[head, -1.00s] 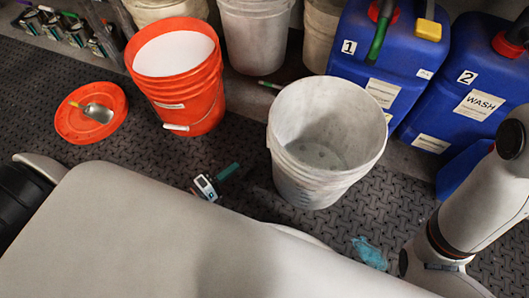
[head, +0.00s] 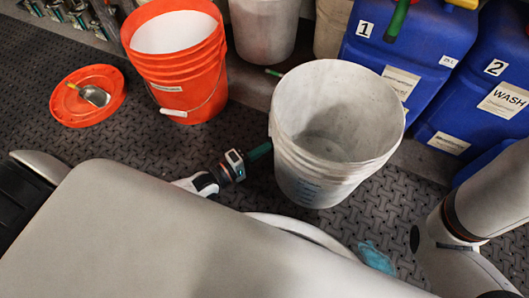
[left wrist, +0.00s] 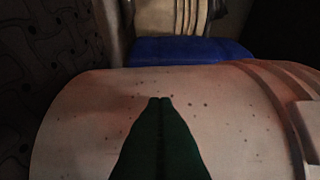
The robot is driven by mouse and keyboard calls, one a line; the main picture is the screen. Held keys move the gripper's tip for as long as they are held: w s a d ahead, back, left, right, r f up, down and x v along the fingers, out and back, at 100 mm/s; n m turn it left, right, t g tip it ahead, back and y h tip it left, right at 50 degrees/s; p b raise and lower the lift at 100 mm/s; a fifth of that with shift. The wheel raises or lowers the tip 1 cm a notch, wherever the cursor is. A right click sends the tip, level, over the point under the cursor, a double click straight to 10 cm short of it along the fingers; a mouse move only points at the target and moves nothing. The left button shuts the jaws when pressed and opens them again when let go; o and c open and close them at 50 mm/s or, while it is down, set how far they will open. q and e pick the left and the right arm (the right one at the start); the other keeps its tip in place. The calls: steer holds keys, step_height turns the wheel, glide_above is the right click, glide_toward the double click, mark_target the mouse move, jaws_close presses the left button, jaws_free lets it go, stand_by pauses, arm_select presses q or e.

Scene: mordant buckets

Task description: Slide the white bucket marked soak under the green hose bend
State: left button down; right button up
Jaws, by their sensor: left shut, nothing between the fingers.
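The white bucket (head: 335,178) stands upright and empty on the dark floor mat. Faint blue marks show low on its side; I cannot read them. A green hose piece (head: 397,20) shows at the top edge, in front of blue container 1, right of and behind the bucket. My left gripper (head: 262,150) has its green fingers shut and empty, tips at the bucket's left side. In the left wrist view the closed fingers (left wrist: 160,101) lie before the pale, speckled bucket wall (left wrist: 90,115); I cannot tell whether they touch it. My right gripper is out of view.
Blue containers 1 (head: 425,40) and 2 (head: 490,105) stand behind right. A teal rag (head: 376,257) lies on the floor near my right arm.

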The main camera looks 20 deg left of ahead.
arm_select(q)
steer(key=shift+w+d, duration=0.15)
steer(key=shift+d, duration=0.25)
steer(key=d, duration=0.2)
steer(key=w+d+p, duration=0.1)
steer(key=d, duration=0.1)
steer(key=shift+w+d, duration=0.1)
steer(key=shift+d, duration=0.25)
steer(key=shift+r, duration=0.1)
